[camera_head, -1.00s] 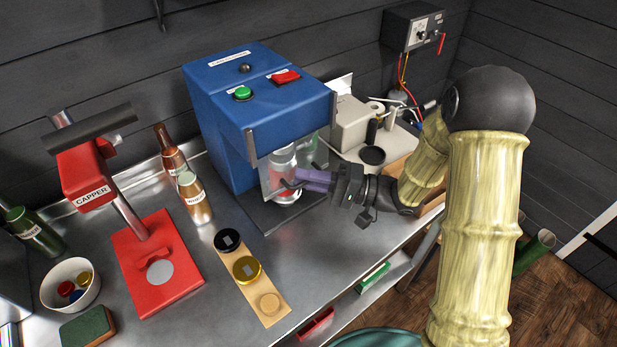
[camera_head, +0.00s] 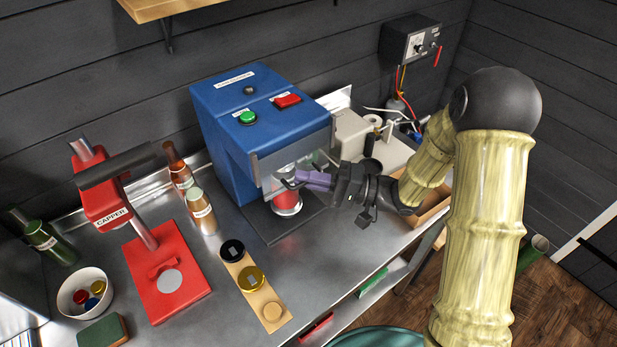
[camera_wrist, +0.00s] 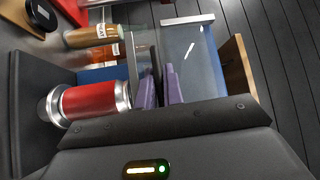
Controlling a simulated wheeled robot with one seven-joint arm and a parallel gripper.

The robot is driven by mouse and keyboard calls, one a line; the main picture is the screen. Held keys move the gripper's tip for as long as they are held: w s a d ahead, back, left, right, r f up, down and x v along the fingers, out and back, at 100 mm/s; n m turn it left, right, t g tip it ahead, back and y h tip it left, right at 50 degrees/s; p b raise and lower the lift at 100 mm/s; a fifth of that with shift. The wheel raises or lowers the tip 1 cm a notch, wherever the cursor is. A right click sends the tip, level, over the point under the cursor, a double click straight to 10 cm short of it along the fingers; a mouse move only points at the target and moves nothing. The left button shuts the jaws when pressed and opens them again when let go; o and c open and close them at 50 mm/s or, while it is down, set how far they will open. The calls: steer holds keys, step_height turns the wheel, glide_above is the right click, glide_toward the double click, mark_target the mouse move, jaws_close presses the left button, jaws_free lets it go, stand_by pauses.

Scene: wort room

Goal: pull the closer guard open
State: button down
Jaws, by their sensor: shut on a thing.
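The blue closer (camera_head: 222,140) stands against the back wall, with a green and a red button on top. Its clear guard (camera_head: 268,165) is at the front, tilted up, with its lower edge above the foot of a red can (camera_head: 288,203) in the bay. My gripper (camera_head: 303,181) has purple fingers shut on the guard's handle. In the wrist view, the fingers (camera_wrist: 162,85) close around a thin dark bar, with the red can (camera_wrist: 92,103) to their left. The fingers partly hide the handle.
A red capper (camera_head: 165,275), bottles (camera_head: 201,212) and a strip with lids (camera_head: 250,280) stand left of the closer. A beige machine (camera_head: 355,130) and a wooden box (camera_head: 430,205) are to the right.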

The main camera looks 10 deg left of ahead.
mark_target(284, 156)
step_height(284, 156, up, 6)
steer(key=p, duration=0.5)
steer(key=shift+f, duration=0.25)
steer(key=c, duration=1.8)
jaws_free()
steer(key=shift+d, duration=0.1)
steer(key=w+d+f+b, duration=0.1)
steer(key=d+b, duration=0.3)
steer(key=d, duration=1.3)
steer(key=shift+w+f, duration=0.25)
steer(key=shift+f, duration=0.35)
steer(key=shift+w, duration=0.1)
